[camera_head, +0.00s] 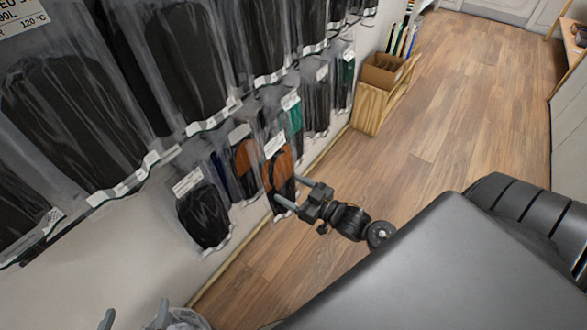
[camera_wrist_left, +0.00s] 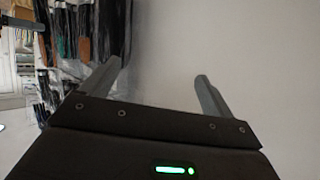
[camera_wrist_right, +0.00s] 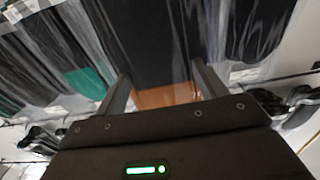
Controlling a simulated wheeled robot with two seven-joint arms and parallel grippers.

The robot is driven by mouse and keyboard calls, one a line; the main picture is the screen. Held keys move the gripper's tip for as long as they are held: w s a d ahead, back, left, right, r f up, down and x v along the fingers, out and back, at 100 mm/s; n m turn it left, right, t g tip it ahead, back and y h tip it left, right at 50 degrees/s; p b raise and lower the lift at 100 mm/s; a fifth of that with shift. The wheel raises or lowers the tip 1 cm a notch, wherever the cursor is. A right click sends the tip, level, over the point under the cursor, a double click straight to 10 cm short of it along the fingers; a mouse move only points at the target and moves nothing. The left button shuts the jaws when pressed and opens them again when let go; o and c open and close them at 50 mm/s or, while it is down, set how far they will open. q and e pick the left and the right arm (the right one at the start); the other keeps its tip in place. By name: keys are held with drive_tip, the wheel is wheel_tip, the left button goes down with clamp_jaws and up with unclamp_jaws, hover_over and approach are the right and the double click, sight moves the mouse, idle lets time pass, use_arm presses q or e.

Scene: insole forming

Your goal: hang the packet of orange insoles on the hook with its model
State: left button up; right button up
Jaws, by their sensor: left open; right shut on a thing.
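A clear packet of orange and black insoles (camera_head: 279,166) with a white label is at the wall rack in the head view. My right gripper (camera_head: 287,191) is shut on its lower part; in the right wrist view an orange strip (camera_wrist_right: 166,96) shows between the fingers. A similar orange and black packet (camera_head: 243,156) hangs just to its left. The hook behind the held packet is hidden, so I cannot tell whether the packet bears on it. My left gripper (camera_head: 135,319) is open and empty at the bottom of the head view, and faces bare wall in the left wrist view (camera_wrist_left: 157,75).
Large black insole packets (camera_head: 185,60) hang in the row above. A small black packet (camera_head: 204,213) hangs left, and a green one (camera_head: 296,115) behind. A wooden stand (camera_head: 371,105) with a cardboard box is beyond. The wooden floor (camera_head: 450,110) is open to the right.

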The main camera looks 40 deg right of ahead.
sight(287, 188)
drive_tip(key=shift+b+x, duration=0.55)
drive_tip(key=shift+x, duration=0.45)
drive_tip(key=shift+w+a+f, duration=0.15)
drive_tip(key=shift+w, duration=0.25)
drive_tip(key=shift+w+a+b, duration=0.1)
drive_tip(key=shift+w+b, duration=0.25)
drive_tip(key=shift+b, duration=0.1)
drive_tip(key=shift+w+a+f, duration=0.1)
drive_tip(key=shift+w+a, duration=0.05)
drive_tip(key=shift+w, duration=0.25)
drive_tip(key=shift+w+b, duration=0.1)
drive_tip(key=shift+b, duration=0.25)
use_arm(q)
drive_tip(key=d+r+m+t+h+b, duration=0.1)
drive_tip(key=d+r+t+h, duration=0.3)
drive_tip(key=r, duration=0.9)
drive_tip(key=t+h+b, duration=0.1)
drive_tip(key=t+h, duration=0.2)
drive_tip(key=t, duration=0.1)
drive_tip(key=shift+s+m+t, duration=0.3)
drive_tip(key=shift+s+m, duration=0.1)
use_arm(e)
drive_tip(key=x, duration=0.2)
drive_tip(key=f+x, duration=0.1)
drive_tip(key=x, duration=0.2)
drive_tip(key=shift+a, duration=0.1)
use_arm(q)
drive_tip(key=shift+d, duration=0.15)
